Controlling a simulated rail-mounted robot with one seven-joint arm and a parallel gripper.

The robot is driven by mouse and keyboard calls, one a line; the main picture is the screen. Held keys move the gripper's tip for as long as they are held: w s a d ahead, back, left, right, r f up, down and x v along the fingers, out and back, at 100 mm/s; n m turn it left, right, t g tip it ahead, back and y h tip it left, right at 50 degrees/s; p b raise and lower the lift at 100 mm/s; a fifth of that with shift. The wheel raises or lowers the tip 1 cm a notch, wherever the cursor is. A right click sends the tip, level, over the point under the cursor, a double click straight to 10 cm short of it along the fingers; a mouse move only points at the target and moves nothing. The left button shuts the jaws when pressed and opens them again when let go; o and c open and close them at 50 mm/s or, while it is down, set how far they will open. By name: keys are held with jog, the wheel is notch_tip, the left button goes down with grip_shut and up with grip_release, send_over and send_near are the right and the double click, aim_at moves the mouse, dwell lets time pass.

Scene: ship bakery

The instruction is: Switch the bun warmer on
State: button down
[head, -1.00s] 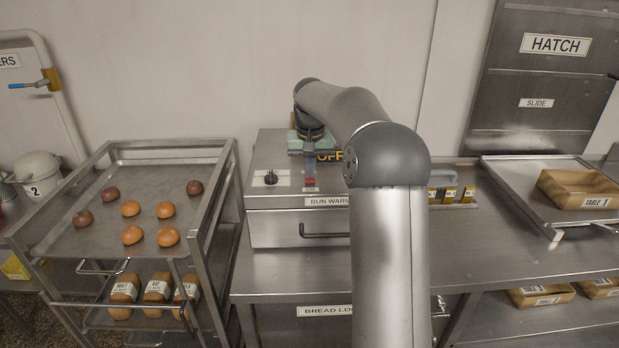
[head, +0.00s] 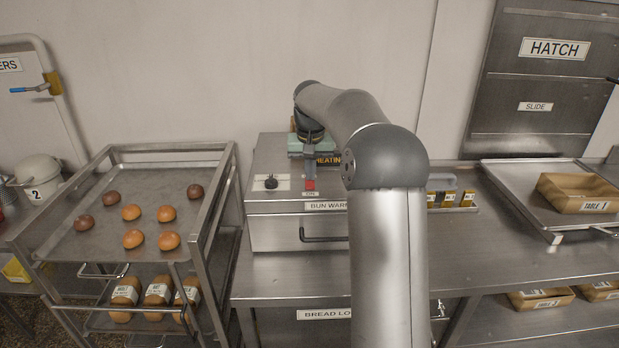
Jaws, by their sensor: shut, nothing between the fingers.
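The bun warmer (head: 275,221) is a steel box on the counter, with a drawer handle and a partly covered name label. On its top are a black knob (head: 271,183) on a white plate and a small red switch (head: 310,185) with a small label in front of it. A dark display (head: 328,160) behind them shows amber letters reading "HEATING", partly hidden by my arm. My gripper (head: 310,178) points down, shut and empty, its tip right at the red switch. I cannot tell whether they touch.
A rack (head: 72,238) with buns and wrapped loaves stands at left. Right of my arm are small labelled items (head: 450,198) on the counter, a tray (head: 515,195) with a box (head: 578,192), and the hatch (head: 545,75). The counter front is clear.

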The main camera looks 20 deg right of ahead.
aim_at(310, 186)
notch_tip(310, 186, up, 5)
jog(key=p, duration=0.4)
jog(key=shift+r, duration=0.2)
jog(key=shift+a, duration=0.1)
